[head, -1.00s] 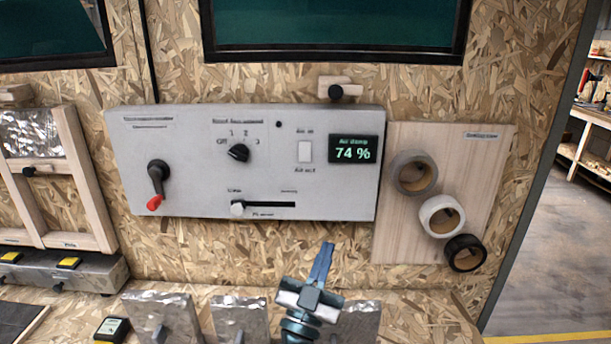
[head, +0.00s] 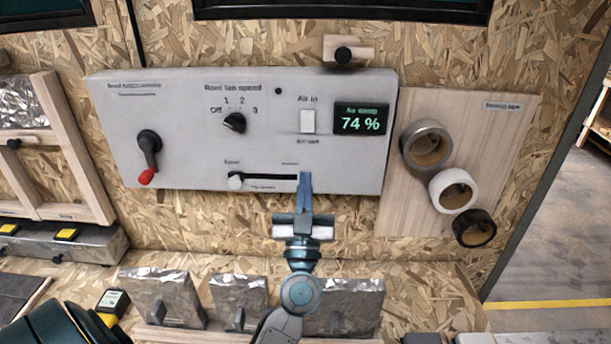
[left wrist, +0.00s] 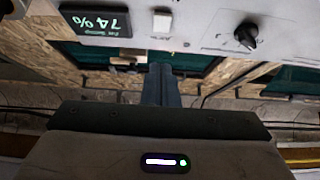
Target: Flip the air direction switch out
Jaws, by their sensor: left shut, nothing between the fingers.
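The air direction switch is a small white rocker (head: 308,121) on the grey control panel (head: 270,100), between the labels "Air in" above and "Air out" below. I cannot tell which way it is tipped. It also shows in the left wrist view (left wrist: 162,22), where the picture is upside down. My left gripper (head: 305,182) is shut and empty, its blue fingertips pointing up just below the switch, near the right end of the slider slot. In the left wrist view the fingers (left wrist: 161,80) line up with the switch, with a gap visible. My right gripper is not in view.
A display reading 74 % (head: 360,119) is right of the switch. A fan knob (head: 234,123), a red-tipped lever (head: 147,160) and a slider knob (head: 236,180) are to the left. Tape rolls (head: 427,147) hang at right. Foil-covered blocks (head: 165,297) stand below.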

